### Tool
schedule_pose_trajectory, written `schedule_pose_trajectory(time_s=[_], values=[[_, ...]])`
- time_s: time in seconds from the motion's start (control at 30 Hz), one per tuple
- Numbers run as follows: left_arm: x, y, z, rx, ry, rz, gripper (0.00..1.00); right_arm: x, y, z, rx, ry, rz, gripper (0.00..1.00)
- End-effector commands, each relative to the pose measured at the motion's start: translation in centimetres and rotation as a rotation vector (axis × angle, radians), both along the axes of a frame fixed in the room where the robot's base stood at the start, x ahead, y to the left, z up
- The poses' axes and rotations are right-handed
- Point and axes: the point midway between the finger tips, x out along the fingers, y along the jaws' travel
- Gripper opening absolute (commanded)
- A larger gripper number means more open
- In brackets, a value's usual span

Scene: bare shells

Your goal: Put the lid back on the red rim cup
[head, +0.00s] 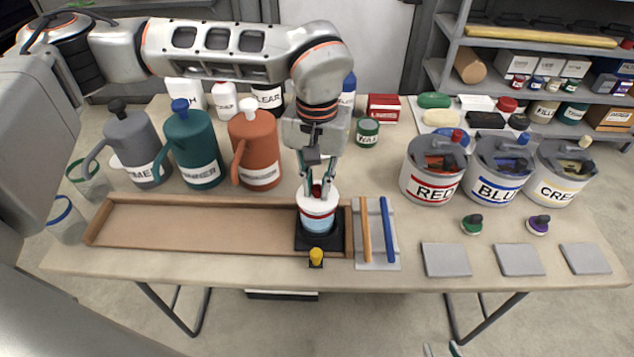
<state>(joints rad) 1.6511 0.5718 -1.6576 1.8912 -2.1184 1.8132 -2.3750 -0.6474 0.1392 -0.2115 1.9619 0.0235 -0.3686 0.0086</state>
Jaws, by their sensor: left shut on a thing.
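The red rim cup (318,224) stands upright on a black square base at the right end of the wooden tray. Its body looks pale blue below a red band. The white lid (316,206) with a red knob is right over the cup's mouth; I cannot tell whether it is fully seated. My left gripper (317,190) comes down from above and is shut on the lid's knob, which its fingers partly hide. My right gripper (441,350) shows only as fingertips at the bottom edge, apart and empty, far from the cup.
The long wooden tray (180,233) is otherwise empty. A small yellow-knobbed piece (316,257) stands in front of the cup. A grey tray (378,263) with two sticks lies right. Pitchers (203,155) stand behind the tray; labelled tubs (432,182) stand right.

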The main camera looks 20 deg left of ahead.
Motion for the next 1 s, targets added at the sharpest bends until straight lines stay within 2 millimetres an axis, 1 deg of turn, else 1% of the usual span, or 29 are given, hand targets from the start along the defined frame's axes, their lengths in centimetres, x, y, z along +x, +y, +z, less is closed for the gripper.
schedule_pose_trajectory(time_s=[0.7, 1.0], values=[[0.04, -0.01, 0.07, 0.0, -0.002, -0.001, 0.01, 0.18, 0.05, 0.65, 0.001, -0.007, 0.001, 0.34], [0.02, -0.01, 0.0, 0.0, -0.001, 0.0, 0.01, 0.16, 0.06, 0.6, 0.002, -0.006, 0.001, 0.34]])
